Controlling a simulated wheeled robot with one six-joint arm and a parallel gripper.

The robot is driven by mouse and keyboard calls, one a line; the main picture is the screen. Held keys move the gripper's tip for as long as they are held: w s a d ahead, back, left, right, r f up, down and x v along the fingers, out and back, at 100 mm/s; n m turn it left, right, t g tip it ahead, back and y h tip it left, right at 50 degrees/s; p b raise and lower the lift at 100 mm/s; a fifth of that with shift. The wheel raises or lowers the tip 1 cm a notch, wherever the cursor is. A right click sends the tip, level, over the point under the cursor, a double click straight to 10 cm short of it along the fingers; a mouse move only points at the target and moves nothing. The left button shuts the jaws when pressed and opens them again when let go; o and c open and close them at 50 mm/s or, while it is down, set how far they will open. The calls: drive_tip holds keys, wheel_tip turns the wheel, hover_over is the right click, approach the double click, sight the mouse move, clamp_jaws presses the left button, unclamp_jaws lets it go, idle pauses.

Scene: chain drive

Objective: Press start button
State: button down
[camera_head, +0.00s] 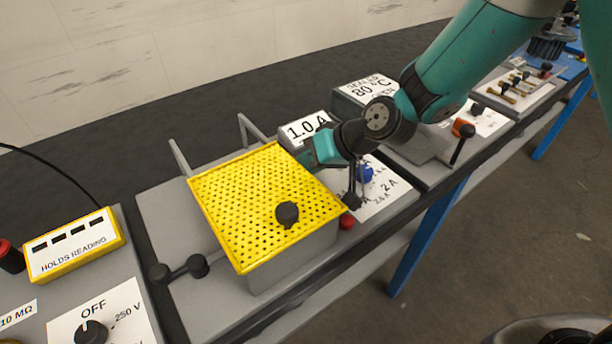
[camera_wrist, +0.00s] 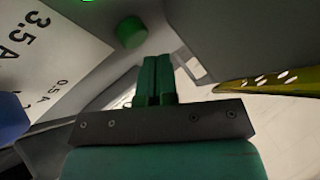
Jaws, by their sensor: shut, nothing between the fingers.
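A green round button (camera_wrist: 130,32) shows in the wrist view on a grey surface, just ahead and to the left of my fingertips. It looks close to them, but I cannot tell whether they touch. My gripper (camera_wrist: 158,62) is shut and empty, its two fingers side by side. In the head view my gripper (camera_head: 308,156) is beside the far right edge of the yellow perforated cover and in front of the 1.0 A display (camera_head: 307,128); I cannot make out the green button there. A red button (camera_head: 347,221) sits near the bench's front edge.
The yellow perforated cover (camera_head: 240,200) stands left of my gripper. A blue knob (camera_head: 366,173) and a black-ended lever (camera_head: 352,200) are close on the right. A green light (camera_wrist: 88,1) glows at the wrist view's top edge.

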drive_tip(key=shift+r+p, duration=1.85)
drive_tip(key=shift+r, duration=0.7)
